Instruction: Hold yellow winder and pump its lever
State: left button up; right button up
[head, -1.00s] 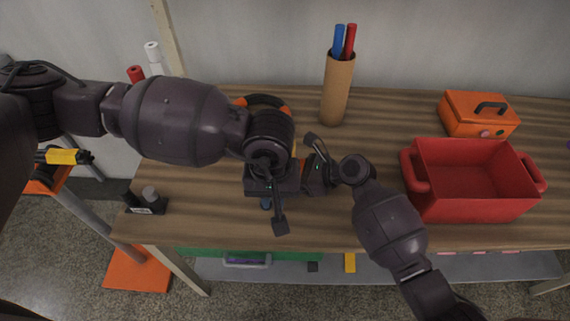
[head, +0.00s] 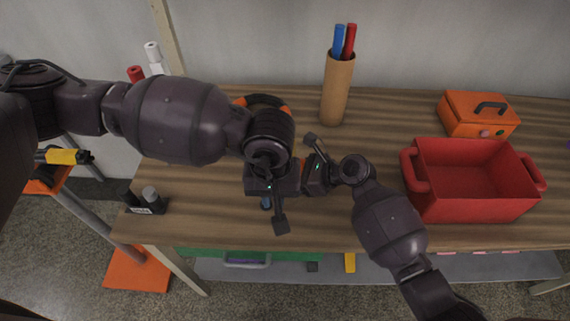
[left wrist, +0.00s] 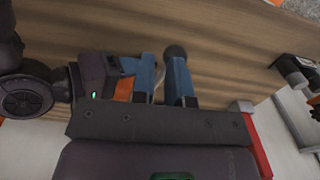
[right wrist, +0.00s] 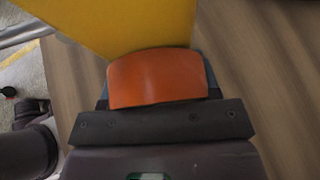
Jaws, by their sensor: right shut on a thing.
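The yellow winder is mostly hidden behind my arms in the head view. In the right wrist view its yellow body (right wrist: 125,25) fills the top, with an orange grip part (right wrist: 158,78) between my right fingers. My right gripper (head: 306,178) is shut on that orange part. My left gripper (head: 266,203) is beside it, pointing down; its blue fingers (left wrist: 162,80) stand apart in the left wrist view. A thin, pale rod, apparently the lever (left wrist: 160,84), shows in the gap, with a dark round knob (left wrist: 175,52) by one fingertip. Contact with the fingers is unclear.
A red open bin (head: 470,185) stands on the wooden table to the right, with an orange box (head: 478,114) behind it. A cardboard tube (head: 337,92) with blue and red sticks stands at the back. Small dark bottles (head: 147,202) are at the front left.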

pick_arm(q)
notch_tip(320, 180, up, 7)
jog(key=w, duration=0.1)
jog(key=shift+w+f, duration=0.15)
dwell(0.8)
jog(key=shift+d, duration=0.1)
jog(key=shift+r, duration=2.5)
pick_arm(e)
jog(key=o, duration=0.8)
jog(key=v, duration=1.2)
